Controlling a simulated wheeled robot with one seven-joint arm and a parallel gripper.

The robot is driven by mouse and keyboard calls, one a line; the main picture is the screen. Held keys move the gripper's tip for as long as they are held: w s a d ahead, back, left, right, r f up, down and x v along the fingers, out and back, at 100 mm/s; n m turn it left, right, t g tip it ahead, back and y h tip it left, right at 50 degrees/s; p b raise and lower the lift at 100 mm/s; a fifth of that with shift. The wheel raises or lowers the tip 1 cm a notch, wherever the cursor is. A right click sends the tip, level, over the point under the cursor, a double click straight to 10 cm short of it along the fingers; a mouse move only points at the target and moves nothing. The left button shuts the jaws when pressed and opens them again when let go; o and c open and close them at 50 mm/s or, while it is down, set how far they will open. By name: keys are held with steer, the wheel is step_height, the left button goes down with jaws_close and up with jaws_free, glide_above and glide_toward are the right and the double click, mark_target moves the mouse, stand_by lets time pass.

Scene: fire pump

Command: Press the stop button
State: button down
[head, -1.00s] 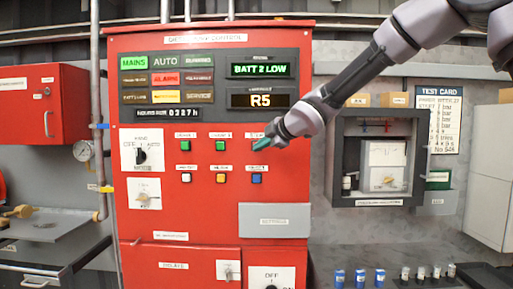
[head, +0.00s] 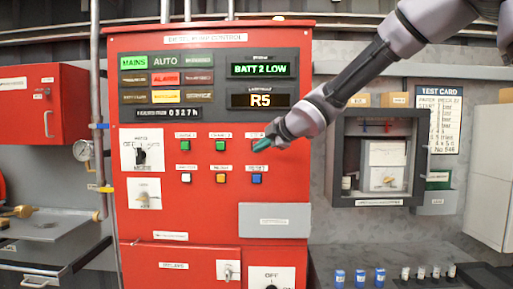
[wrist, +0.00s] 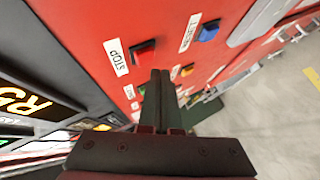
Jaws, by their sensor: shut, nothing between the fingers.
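The red stop button (wrist: 142,50) shows in the wrist view beside its white STOP label (wrist: 116,57), on the front of the red control panel (head: 190,220). My gripper (head: 262,144) is shut and empty, its tip close to the panel at the right end of the upper button row. In the head view the tip hides the stop button.
Green buttons (head: 220,146) sit left of my gripper. White, amber and blue (head: 256,179) buttons sit in the row below. A framed glass-fronted box (head: 380,160) is on the wall to the right. Blue cans (head: 359,277) stand on the bench at lower right.

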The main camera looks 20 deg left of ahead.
steer(key=s, duration=0.2)
steer(key=s+d, duration=0.1)
steer(key=s, duration=0.1)
steer(key=shift+s+d, duration=0.1)
steer(key=shift+s, duration=0.25)
stand_by(0.4)
